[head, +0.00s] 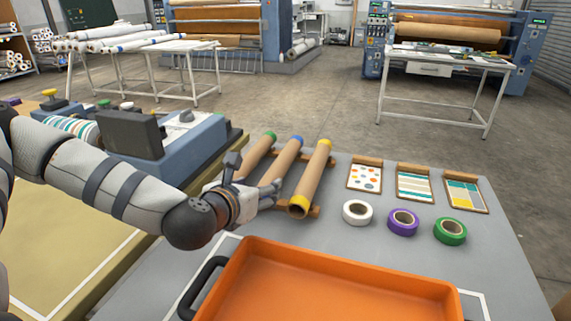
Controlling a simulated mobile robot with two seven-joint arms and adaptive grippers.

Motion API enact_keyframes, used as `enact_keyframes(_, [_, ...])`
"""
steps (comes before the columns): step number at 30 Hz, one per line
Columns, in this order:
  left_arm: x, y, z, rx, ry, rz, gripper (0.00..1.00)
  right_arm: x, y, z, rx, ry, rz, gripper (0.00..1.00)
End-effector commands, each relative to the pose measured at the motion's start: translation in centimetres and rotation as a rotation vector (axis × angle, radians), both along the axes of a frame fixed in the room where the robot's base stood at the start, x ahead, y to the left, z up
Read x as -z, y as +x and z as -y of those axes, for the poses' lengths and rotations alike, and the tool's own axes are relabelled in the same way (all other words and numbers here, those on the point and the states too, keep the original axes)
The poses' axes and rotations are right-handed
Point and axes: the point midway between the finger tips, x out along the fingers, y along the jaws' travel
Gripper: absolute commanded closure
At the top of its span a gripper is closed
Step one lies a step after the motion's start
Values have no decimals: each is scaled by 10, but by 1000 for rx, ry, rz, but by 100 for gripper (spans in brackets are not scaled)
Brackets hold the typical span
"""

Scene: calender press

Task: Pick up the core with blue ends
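Three brown cardboard cores lie side by side on a wooden rack (314,211) on the grey table. The core with blue ends (286,160) is the middle one; its far end shows a blue band, and its near end is hidden behind my gripper. The green-ended core (257,156) lies to its left and the yellow-ended core (314,175) to its right. My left gripper (272,191) is at the near end of the blue-ended core, its fingers pointing right. Whether the fingers touch or enclose the core cannot be told. My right gripper is not in view.
An orange tray (330,243) with a dark handle fills the near table. White (357,212), purple (403,222) and green (450,231) tape rolls stand to the right, with patterned sample cards (415,184) behind them. A blue-grey machine (165,145) stands left, behind my arm.

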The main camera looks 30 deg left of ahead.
Motion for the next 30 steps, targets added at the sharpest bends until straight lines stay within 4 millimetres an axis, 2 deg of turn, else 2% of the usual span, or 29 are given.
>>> enact_keyframes(1, [7, 9, -2, 1, 3, -4, 42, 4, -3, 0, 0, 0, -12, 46])
enact_keyframes(5, [10, 23, -5, 0, 2, 0, 42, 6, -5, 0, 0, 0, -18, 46])
enact_keyframes(12, [29, 61, -12, 1, 2, 0, 42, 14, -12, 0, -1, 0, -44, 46])
enact_keyframes(20, [28, 67, -13, 1, -1, 5, 42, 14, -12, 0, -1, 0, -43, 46])
enact_keyframes(27, [28, 67, -13, 1, -1, 5, 94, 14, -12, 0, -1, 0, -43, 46])
enact_keyframes(30, [28, 67, -13, 1, 0, 5, 94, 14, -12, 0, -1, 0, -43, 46])
